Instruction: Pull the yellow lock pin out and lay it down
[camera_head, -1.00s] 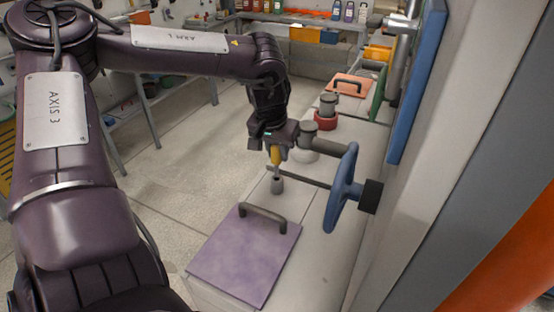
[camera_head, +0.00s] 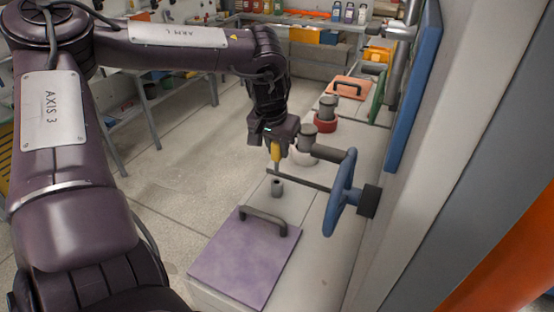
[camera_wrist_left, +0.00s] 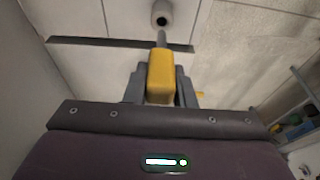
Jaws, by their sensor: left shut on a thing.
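My left gripper (camera_head: 277,147) is shut on the yellow lock pin (camera_head: 276,152), holding it upright by its yellow handle. In the left wrist view the yellow lock pin (camera_wrist_left: 160,75) sits between the two grey fingers (camera_wrist_left: 159,88), with its grey shank pointing away toward the socket. The grey socket (camera_head: 277,187) stands on the pale bench top below the pin. It also shows in the left wrist view (camera_wrist_left: 162,14), with a dark hole in its top. The shank's tip appears clear above the socket. My right gripper is not in view.
A purple panel (camera_head: 243,262) with a dark handle lies in front of the socket. A blue handwheel (camera_head: 341,192) stands to the right, with a dark bar (camera_head: 300,181) running toward the socket. A red-based fitting (camera_head: 325,122) and an orange panel (camera_head: 348,88) are farther back.

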